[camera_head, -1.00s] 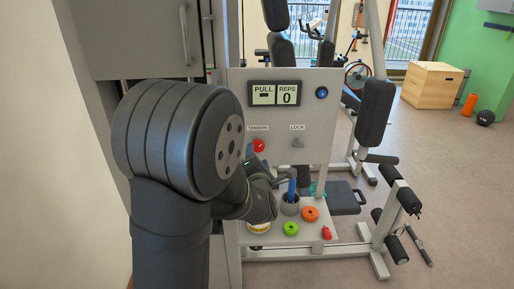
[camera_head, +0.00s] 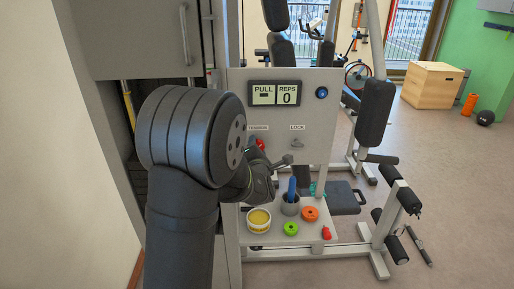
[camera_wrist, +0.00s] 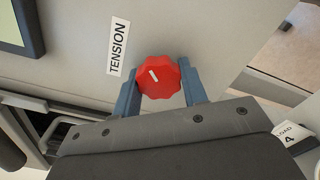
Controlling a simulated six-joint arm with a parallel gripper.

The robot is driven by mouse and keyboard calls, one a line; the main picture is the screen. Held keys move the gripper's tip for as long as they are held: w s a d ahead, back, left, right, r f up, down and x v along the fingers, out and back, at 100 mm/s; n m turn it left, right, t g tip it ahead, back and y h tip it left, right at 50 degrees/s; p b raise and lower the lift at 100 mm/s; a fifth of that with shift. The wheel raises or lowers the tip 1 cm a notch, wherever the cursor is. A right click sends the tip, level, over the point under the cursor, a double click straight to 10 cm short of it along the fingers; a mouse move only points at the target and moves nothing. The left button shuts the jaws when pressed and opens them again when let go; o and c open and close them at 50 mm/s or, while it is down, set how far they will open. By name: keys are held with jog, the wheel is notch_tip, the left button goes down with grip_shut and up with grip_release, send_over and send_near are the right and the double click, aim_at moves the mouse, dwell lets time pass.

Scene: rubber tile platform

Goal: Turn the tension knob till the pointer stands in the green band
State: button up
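The red tension knob (camera_wrist: 160,78) has a scalloped edge and a white mark, beside the TENSION label (camera_wrist: 118,47). In the head view the knob (camera_head: 261,143) is partly hidden by my arm. My gripper (camera_wrist: 159,82) is open, with one blue-grey finger on either side of the knob; whether the fingers touch it is unclear. The PULL display (camera_head: 263,94) shows a short dark bar on a pale screen; no pointer or green band can be made out. The display's corner shows in the wrist view (camera_wrist: 12,25).
Right of the knob are the LOCK lever (camera_head: 297,143) and a blue button (camera_head: 321,92).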

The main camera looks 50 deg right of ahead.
jog(key=shift+m, duration=0.3)
jog(key=m, duration=0.6)
jog(key=shift+r, duration=0.1)
jog(key=m, duration=0.7)
jog(key=shift+r+m, duration=0.1)
jog(key=shift+m, duration=0.2)
jog(key=m, duration=0.3)
jog(key=shift+m, duration=0.4)
jog(key=m, duration=0.3)
jog(key=shift+s+m, duration=0.1)
jog(key=shift+m, duration=0.2)
jog(key=m, duration=0.3)
jog(key=shift+d, duration=0.1)
jog(key=shift+m, duration=1.9)
jog(key=shift+s, duration=0.1)
